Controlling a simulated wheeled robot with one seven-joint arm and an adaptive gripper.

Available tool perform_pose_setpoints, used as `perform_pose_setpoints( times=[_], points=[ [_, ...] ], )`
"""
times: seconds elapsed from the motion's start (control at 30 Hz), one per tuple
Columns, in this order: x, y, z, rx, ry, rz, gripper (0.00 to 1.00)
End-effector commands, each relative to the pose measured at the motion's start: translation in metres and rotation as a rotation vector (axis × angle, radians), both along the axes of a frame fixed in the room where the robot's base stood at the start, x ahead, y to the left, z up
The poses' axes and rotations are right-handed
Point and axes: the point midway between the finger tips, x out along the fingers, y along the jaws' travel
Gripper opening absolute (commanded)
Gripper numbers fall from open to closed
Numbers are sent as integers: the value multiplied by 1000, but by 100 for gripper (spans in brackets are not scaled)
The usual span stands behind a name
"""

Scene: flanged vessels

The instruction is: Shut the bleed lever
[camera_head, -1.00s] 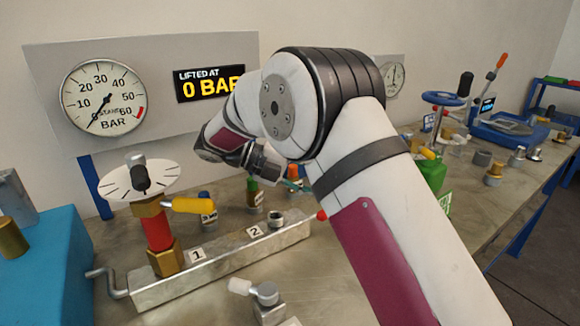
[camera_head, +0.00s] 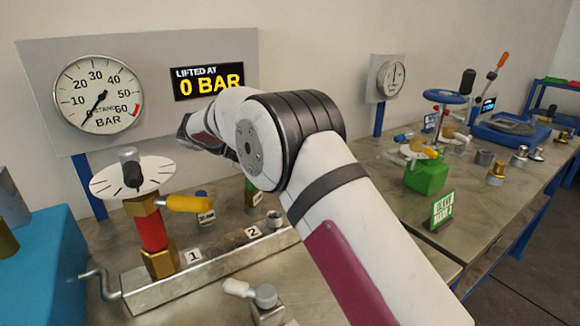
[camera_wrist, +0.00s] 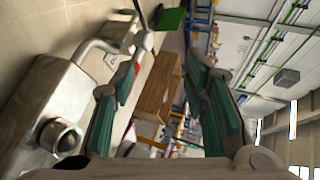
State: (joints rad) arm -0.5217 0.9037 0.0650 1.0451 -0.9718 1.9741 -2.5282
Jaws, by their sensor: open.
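In the wrist view, my gripper (camera_wrist: 168,55) is open, with teal-padded fingers apart and nothing clearly held. A grey fitting (camera_wrist: 122,36) on a bent pipe at the end of the metal manifold (camera_wrist: 35,95) reaches the left finger's tip. A small red patch shows beside that finger; I cannot tell whether it is the bleed lever's knob. In the head view, my arm hides my fingers and the right end of the manifold (camera_head: 215,264). A white-handled lever (camera_head: 237,288) on a grey valve stands in front of the manifold.
A red and brass valve (camera_head: 152,232) with a yellow handle (camera_head: 188,203) and a white dial stands on the manifold's left. A pressure gauge (camera_head: 98,95) hangs behind. A blue block (camera_head: 45,255) is at left. A green box (camera_head: 427,176) stands on the right table.

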Motion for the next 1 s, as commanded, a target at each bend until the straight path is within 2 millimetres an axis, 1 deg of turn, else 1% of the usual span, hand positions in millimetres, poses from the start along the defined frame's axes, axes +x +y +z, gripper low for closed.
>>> perform_pose_setpoints(
  times=[0.1, 0.3, 0.97, 1.0],
  points=[
    [4, 6, 1, 0, -1, 0, 41],
    [9, 13, 4, 0, -1, 0, 41],
    [9, 13, 4, 0, 0, 0, 41],
    [9, 13, 4, 0, 0, 0, 32]
  ],
)
